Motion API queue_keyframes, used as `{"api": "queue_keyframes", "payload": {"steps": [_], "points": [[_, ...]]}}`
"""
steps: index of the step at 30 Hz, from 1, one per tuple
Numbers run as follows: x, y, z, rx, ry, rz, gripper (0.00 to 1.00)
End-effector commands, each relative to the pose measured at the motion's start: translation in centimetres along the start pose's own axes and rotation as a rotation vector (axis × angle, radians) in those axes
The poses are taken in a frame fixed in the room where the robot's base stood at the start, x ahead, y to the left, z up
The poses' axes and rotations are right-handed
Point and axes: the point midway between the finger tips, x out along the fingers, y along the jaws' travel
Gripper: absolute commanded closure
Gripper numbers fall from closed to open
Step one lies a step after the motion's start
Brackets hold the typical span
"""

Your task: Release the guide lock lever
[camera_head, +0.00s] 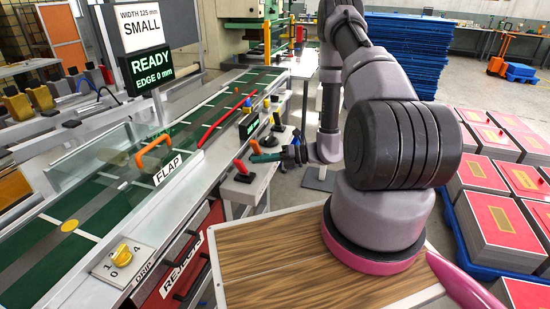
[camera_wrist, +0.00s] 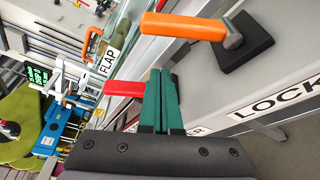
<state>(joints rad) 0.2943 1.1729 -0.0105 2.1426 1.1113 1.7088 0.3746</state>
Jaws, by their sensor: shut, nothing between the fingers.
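The guide lock lever (camera_wrist: 183,26) has an orange bar handle on a metal pivot and a square black base. In the wrist view it is at the upper right, beside a LOCK label (camera_wrist: 275,103). Its handle lies roughly level across the picture. My gripper (camera_wrist: 164,75) has green fingers, shut together and empty. The fingertips appear below the orange handle, with a visible gap in the picture. In the head view my gripper (camera_head: 256,158) is over the control ledge, near a red-handled lever. I cannot surely pick out the lock lever there.
A red handle (camera_wrist: 124,87) shows just left of my fingers in the wrist view. The flap's orange handle (camera_head: 155,150) is beyond, over the conveyor. A sign (camera_head: 149,69) reads READY, EDGE 0 mm. Red-topped stacks (camera_head: 478,170) stand at the right.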

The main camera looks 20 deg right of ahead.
Motion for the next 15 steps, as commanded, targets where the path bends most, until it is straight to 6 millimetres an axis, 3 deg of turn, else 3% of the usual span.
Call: {"api": "queue_keyframes", "payload": {"steps": [2,7,15], "points": [[1.3,0.0,0.2,-0.002,0.002,0.001,1.0],[0.1,0.0,2.7,-0.004,-0.001,-0.002,1.0],[-0.3,0.0,3.8,0.001,0.0,0.0,1.0]]}}
